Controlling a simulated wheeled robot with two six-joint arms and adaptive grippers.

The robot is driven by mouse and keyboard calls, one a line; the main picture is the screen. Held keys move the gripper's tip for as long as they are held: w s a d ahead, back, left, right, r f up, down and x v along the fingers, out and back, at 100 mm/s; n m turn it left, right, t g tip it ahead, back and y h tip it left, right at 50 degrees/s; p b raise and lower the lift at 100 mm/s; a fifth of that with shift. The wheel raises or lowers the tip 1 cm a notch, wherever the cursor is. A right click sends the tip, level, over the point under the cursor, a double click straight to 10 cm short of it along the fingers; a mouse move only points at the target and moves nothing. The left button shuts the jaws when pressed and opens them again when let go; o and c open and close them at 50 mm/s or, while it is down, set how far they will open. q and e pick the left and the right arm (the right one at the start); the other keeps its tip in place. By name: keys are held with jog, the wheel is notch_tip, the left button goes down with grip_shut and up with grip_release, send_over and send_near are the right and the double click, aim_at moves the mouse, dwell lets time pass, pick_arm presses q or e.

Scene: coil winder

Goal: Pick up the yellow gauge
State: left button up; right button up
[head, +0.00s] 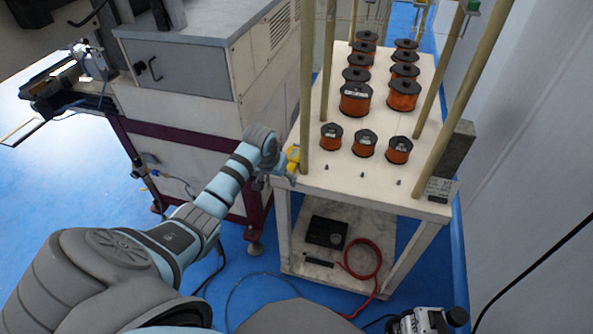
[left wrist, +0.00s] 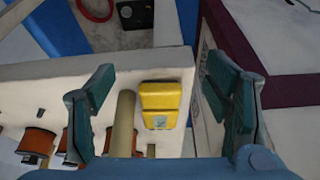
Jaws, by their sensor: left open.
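The yellow gauge (head: 293,157) is at the left front corner of the white cart top, beside a wooden post. In the left wrist view the gauge (left wrist: 161,104) is a yellow block with a small greenish label, against the pale cart surface. My left gripper (head: 279,167) is at that corner, mostly hidden behind its own wrist in the head view. In the left wrist view its two teal fingers (left wrist: 158,83) are spread wide, with the gauge and the wooden post between them in the picture. I cannot tell how far the fingers are from the gauge. My right gripper does not show.
Several copper wire spools (head: 355,99) stand on the cart top (head: 315,181). Tall wooden posts (head: 306,80) rise at its corners. A grey machine (head: 185,70) stands close on the left. A red cable (head: 362,258) lies on the lower shelf.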

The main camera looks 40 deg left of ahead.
pick_arm(q)
jog(key=b, duration=0.1)
send_near(292, 158)
jog(key=s+r, duration=0.4)
jog(key=s, duration=0.2)
jog(key=shift+t, duration=0.3)
jog(key=b+x, duration=0.1)
jog(key=x, duration=0.3)
jog(key=d+b+x, duration=0.1)
jog(key=x, duration=0.4)
jog(key=b+x, duration=0.2)
jog(key=x, duration=0.2)
jog(key=shift+s+d+f, duration=0.2)
jog(key=shift+s+f, duration=0.1)
jog(key=shift+f, duration=0.05)
jog(key=shift+w, duration=0.1)
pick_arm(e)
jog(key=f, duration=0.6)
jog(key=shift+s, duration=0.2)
pick_arm(q)
jog(key=shift+c, duration=0.9)
jog(key=c, duration=1.3)
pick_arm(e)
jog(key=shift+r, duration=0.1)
pick_arm(q)
jog(key=shift+r, duration=0.15)
